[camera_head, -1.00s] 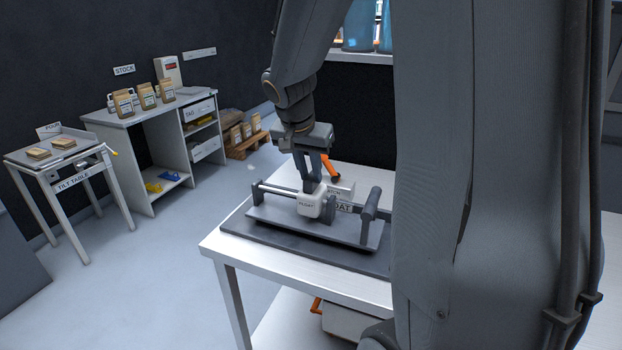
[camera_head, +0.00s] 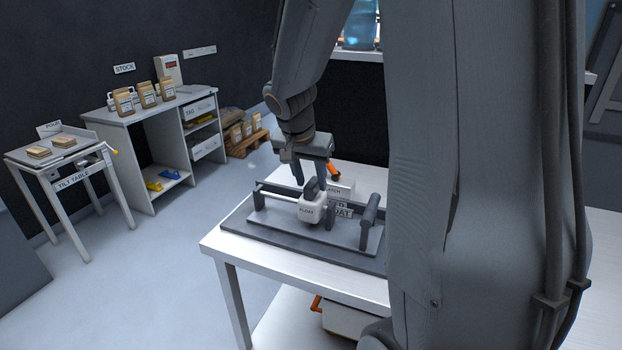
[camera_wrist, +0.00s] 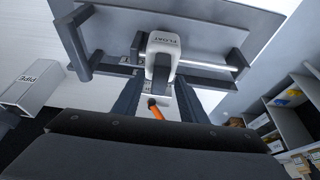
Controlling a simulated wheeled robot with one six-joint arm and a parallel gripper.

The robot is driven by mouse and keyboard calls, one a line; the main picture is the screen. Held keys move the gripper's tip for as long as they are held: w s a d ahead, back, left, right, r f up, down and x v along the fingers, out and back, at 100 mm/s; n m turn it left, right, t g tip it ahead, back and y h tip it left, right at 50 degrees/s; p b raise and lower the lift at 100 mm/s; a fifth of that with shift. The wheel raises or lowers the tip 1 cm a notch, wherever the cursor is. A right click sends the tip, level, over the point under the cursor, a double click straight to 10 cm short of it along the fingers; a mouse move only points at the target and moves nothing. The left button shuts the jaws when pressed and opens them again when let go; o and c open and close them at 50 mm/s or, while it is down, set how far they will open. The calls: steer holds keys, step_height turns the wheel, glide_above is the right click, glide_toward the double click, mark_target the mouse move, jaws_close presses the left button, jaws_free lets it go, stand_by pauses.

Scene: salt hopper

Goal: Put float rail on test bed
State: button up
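The float rail is a grey plate with end posts, a rod and a white block (camera_head: 312,211) marked FLOAT, with a dark upright handle (camera_head: 312,188). Its plate (camera_head: 345,241) lies over a dark flat slab (camera_head: 237,229) on the white table, apparently the test bed. My gripper (camera_head: 311,186) is above the block with its fingers spread on either side of the handle. In the wrist view the handle (camera_wrist: 161,74) stands between the two fingers (camera_wrist: 158,100), with gaps at both sides. A sign behind the rail is partly hidden.
The white table (camera_head: 225,244) has an orange-handled tool (camera_head: 334,169) behind the rail. A block marked PIPE (camera_wrist: 32,86) shows in the wrist view. A tilt table (camera_head: 72,172) and a stock bench (camera_head: 150,110) stand at the left, with clear floor between. My arm hides the table's right part.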

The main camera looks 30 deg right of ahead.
steer(key=shift+a+r, duration=0.1)
steer(key=shift+r, duration=0.4)
steer(key=b+v, duration=0.2)
steer(key=v, duration=0.9)
steer(key=s+a+f+n+y, duration=0.1)
steer(key=s+a+f+n, duration=0.2)
steer(key=f, duration=0.3)
steer(key=s+a+f+n+g+y, duration=0.1)
steer(key=s+a+f+n, duration=0.3)
steer(key=s+f, duration=0.2)
steer(key=s+a+f+n+g+y, duration=0.1)
steer(key=s+a+f+n, duration=0.2)
steer(key=f, duration=0.4)
steer(key=shift+s+a+f+y, duration=0.3)
steer(key=shift+s+a+f, duration=0.1)
steer(key=shift+s+a, duration=0.4)
steer(key=shift+c, duration=0.9)
steer(key=shift+d, duration=0.15)
